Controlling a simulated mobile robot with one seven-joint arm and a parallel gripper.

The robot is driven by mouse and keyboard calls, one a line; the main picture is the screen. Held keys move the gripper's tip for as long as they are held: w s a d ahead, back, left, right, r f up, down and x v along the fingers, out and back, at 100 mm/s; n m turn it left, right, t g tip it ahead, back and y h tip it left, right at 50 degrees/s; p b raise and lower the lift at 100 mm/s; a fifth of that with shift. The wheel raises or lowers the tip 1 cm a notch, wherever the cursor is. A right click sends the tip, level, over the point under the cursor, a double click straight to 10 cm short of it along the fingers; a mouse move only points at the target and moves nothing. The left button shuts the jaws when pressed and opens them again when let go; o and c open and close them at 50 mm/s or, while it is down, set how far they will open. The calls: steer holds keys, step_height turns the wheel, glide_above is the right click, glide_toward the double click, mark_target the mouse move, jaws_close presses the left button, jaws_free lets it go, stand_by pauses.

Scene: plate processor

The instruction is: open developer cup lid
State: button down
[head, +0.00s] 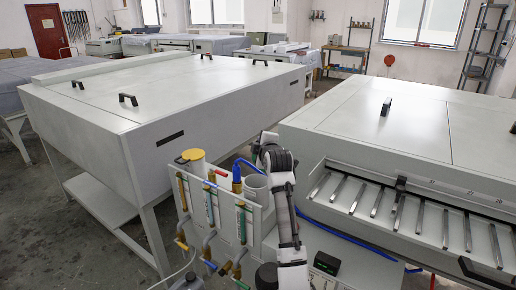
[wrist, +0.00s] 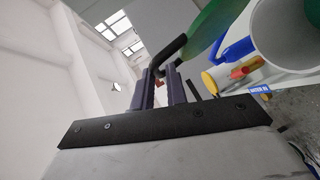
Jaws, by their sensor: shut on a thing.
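In the wrist view, my gripper (wrist: 160,74) is shut on the black handle (wrist: 170,52) of a green round lid (wrist: 212,22). The lid is seen nearly edge-on and is clear of the open pale cup (wrist: 296,32) at the right. In the head view, the open cup (head: 257,184) stands just left of my arm. My fingers and the green lid are hidden there. A second cup with a yellow lid (head: 193,155) stands further left.
A panel (head: 226,215) with coloured valves and pipes fronts the cups. A blue pipe (head: 237,178) rises beside the open cup. A large grey machine (head: 140,105) stands left, and another with metal slats (head: 400,135) stands right. A narrow gap of floor lies between them.

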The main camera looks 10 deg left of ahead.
steer(key=shift+w+a+f, duration=0.2)
steer(key=shift+a+f, duration=0.05)
steer(key=shift+f, duration=0.05)
steer(key=shift+a, duration=0.1)
steer(key=c, duration=1.8)
jaws_free()
steer(key=shift+c, duration=0.2)
steer(key=o, duration=0.3)
steer(key=shift+a+f, duration=0.2)
steer(key=shift+w+d+r, duration=0.1)
steer(key=shift+d, duration=0.1)
steer(key=b+v, duration=0.4)
steer(key=v, duration=0.9)
steer(key=shift+s+d+r, duration=0.1)
steer(key=shift+s+r, duration=0.2)
steer(key=shift+s, duration=0.05)
